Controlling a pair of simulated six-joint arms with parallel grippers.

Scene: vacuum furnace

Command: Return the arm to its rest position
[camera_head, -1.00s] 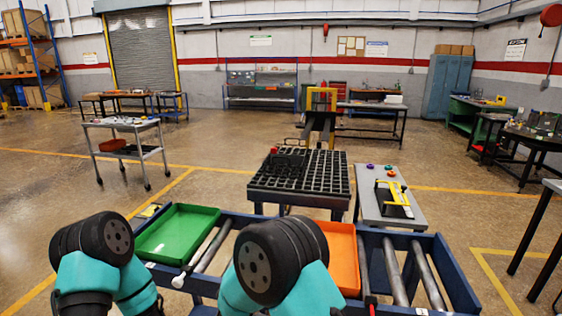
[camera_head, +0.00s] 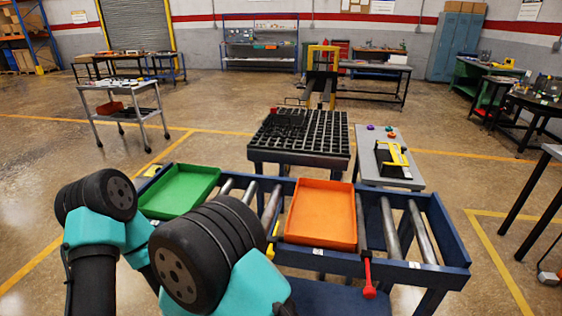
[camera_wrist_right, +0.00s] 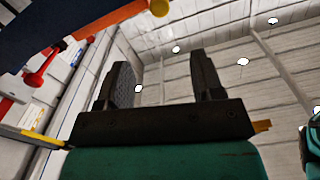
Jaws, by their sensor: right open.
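My right gripper (camera_wrist_right: 159,62) shows in the right wrist view, with its two dark fingers apart and nothing between them. It points up toward the ceiling and walls. In the head view, dark rounded joints and teal links of my arms fill the lower left, and neither gripper's fingers show there. My left gripper is not in view.
A blue roller bench (camera_head: 447,232) holds a green tray (camera_head: 180,190) and an orange tray (camera_head: 322,213), both empty. A red-knobbed lever (camera_head: 368,277) is on its front. A black grid table (camera_head: 300,138) and a grey table (camera_head: 412,182) stand behind.

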